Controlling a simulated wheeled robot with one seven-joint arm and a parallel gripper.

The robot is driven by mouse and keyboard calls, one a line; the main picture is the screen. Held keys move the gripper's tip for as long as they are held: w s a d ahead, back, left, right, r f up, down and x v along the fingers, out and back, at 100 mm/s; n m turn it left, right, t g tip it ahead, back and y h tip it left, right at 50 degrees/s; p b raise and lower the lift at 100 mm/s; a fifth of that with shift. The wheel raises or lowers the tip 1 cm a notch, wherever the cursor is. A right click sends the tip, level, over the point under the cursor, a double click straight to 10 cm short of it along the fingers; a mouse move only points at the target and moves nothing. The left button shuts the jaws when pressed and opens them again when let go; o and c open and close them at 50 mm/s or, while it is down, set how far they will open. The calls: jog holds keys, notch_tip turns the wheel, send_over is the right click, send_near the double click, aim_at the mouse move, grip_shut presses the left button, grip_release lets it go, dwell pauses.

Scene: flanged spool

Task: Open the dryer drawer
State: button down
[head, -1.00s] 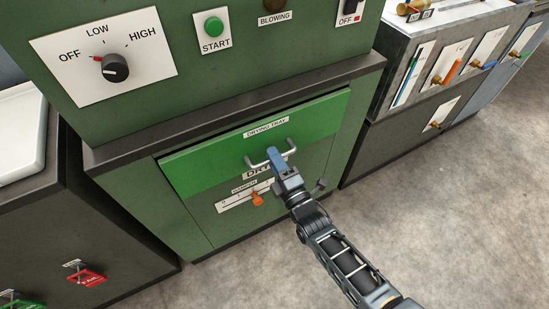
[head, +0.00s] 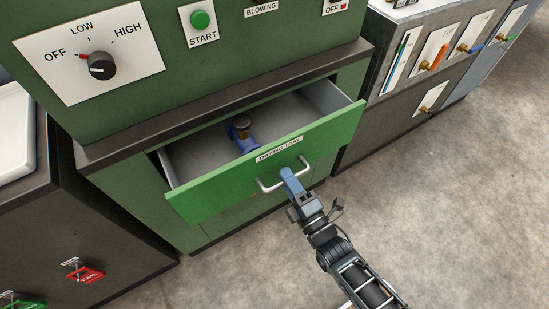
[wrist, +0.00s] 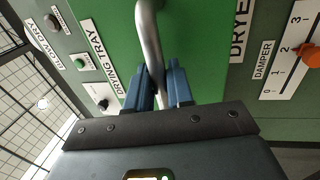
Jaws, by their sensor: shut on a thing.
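The dryer drawer (head: 222,193) has a bright green front labelled DRYING TRAY and stands partly pulled out of the dark green dryer. Inside its grey tray (head: 190,147) lies a blue spool-like thing (head: 243,138) with a dark, brownish end. A silver bar handle (head: 268,187) is fixed to the drawer front; it also shows in the wrist view (wrist: 150,45). My gripper (head: 288,175) is shut on this handle, near its right half in the head view. In the wrist view my blue fingers (wrist: 162,88) sit on both sides of the bar.
The dryer's upper panel carries a black knob (head: 102,66) and a green START button (head: 200,19). A dark cabinet (head: 75,230) with red and green handles stands at the left. A grey cabinet (head: 400,100) stands at the right. The floor (head: 440,210) at the right is clear.

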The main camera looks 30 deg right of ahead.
jog(key=s, duration=1.8)
jog(key=shift+b, duration=0.3)
jog(key=c, duration=1.2)
grip_release()
jog(key=shift+o, duration=0.2)
jog(key=s+f+b, duration=0.1)
jog(key=s, duration=0.6)
jog(key=shift+s+f+b, duration=0.3)
jog(key=shift+s, duration=0.05)
jog(key=shift+r, duration=0.1)
